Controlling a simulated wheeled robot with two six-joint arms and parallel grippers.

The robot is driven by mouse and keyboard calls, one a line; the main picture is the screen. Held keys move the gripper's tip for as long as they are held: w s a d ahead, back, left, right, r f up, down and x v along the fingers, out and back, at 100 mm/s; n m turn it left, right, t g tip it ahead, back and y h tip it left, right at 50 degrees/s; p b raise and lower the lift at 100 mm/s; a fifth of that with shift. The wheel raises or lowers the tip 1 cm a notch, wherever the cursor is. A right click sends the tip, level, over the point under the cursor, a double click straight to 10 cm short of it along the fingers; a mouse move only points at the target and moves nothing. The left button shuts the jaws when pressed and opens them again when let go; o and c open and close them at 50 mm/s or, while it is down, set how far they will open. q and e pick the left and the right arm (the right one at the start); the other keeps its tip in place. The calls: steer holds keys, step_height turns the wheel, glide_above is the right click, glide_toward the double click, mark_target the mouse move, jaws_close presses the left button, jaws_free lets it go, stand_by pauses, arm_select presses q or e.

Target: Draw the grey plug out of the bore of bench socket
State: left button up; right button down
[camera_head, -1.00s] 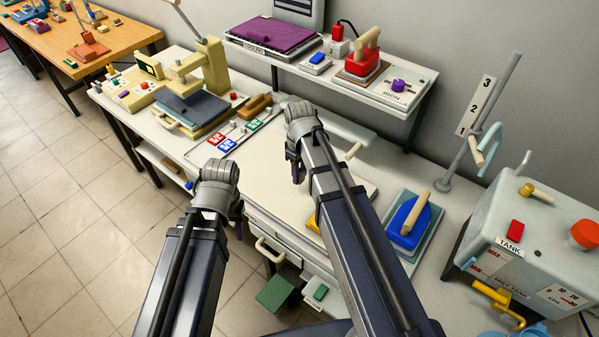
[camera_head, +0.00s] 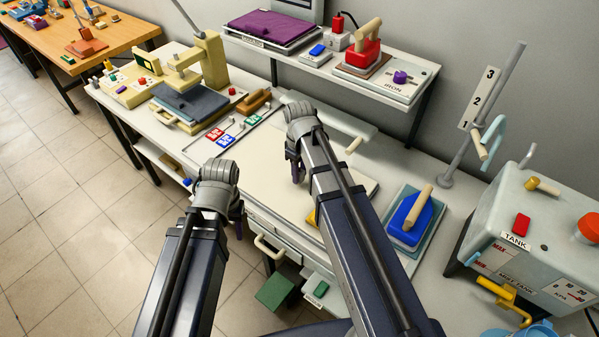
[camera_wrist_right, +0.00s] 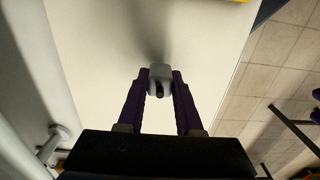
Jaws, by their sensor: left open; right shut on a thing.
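In the right wrist view my right gripper (camera_wrist_right: 160,76) is shut on a small light-grey block with a dark round end, which looks like the grey plug (camera_wrist_right: 159,72). It is over the pale bench board, and a soft shadow falls beside it. I cannot make out the bench socket or its bore, nor tell whether the plug is seated in anything. In the head view my right gripper (camera_head: 297,172) is over the board, its fingers mostly hidden by the wrist. My left gripper (camera_head: 237,222) is open and hangs by the bench's front edge, largely hidden by its arm.
A cream press (camera_head: 190,90) stands at the left of the bench, with red, blue and green tags near it. A blue iron (camera_head: 408,222) and a grey tank (camera_head: 535,225) are at the right. A shelf with a red iron (camera_head: 363,54) runs along the wall.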

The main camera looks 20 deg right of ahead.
steer(key=shift+f+b, duration=0.4)
steer(key=shift+f, duration=0.05)
jaws_free()
stand_by(0.6)
steer(key=shift+r, duration=0.1)
stand_by(0.4)
steer(key=shift+r+p, duration=3.45)
steer(key=shift+p, duration=0.15)
step_height(320, 180, up, 8)
steer(key=p, duration=0.7)
steer(key=shift+p, duration=0.4)
steer(key=shift+f, duration=0.15)
